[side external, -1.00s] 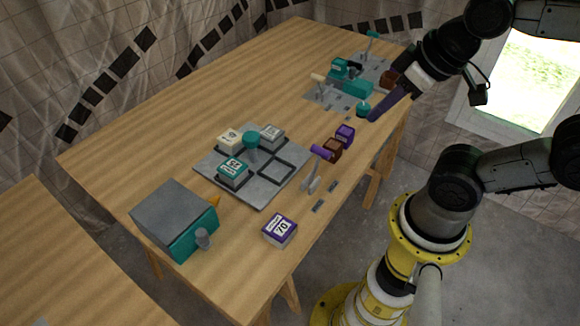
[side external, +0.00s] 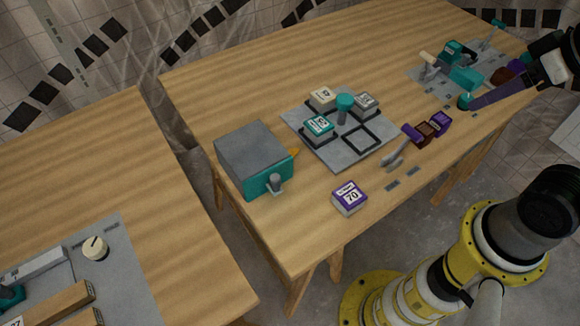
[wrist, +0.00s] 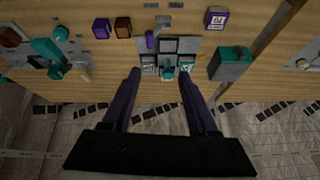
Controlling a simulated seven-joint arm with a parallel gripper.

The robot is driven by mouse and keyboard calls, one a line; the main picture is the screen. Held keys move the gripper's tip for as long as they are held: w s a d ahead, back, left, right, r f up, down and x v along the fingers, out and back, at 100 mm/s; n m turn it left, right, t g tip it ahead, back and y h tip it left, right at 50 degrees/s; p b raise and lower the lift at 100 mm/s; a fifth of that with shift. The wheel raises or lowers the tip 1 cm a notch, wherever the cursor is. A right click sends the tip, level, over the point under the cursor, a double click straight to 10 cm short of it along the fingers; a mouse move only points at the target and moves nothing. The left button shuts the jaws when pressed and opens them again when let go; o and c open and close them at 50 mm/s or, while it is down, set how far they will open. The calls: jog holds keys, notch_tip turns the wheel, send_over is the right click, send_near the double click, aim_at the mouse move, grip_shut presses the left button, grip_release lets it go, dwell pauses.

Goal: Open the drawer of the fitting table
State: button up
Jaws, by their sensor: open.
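A grey box with a teal drawer front (side external: 268,182) and a grey knob handle (side external: 275,182) sits at the near left of the wooden table (side external: 215,95). The drawer front looks flush with the box, so it appears closed. The box also shows in the wrist view (wrist: 232,66), right of my fingers. My gripper (wrist: 160,73) has two purple fingers spread apart with nothing held between them. In the side view its purple fingers (side external: 500,95) are at the far right end of the table, well away from the box.
A grey plate (side external: 335,150) with labelled blocks and a teal post stands mid-table. A purple block marked 70 (side external: 349,196) lies near the drawer. A lever (side external: 397,152) and brown and purple blocks (side external: 427,130) are right. Another fixture (side external: 450,75) is near my gripper. A second table (side external: 60,160) is left.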

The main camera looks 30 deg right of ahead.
jog(key=w+a+r, duration=0.1)
jog(key=w+r, duration=0.3)
jog(key=n+g, duration=0.3)
jog(key=g, duration=0.3)
send_over(275, 177)
notch_tip(275, 177, down, 13)
notch_tip(275, 177, down, 14)
jog(key=shift+r, duration=0.2)
grip_shut()
jog(key=shift+r, duration=0.1)
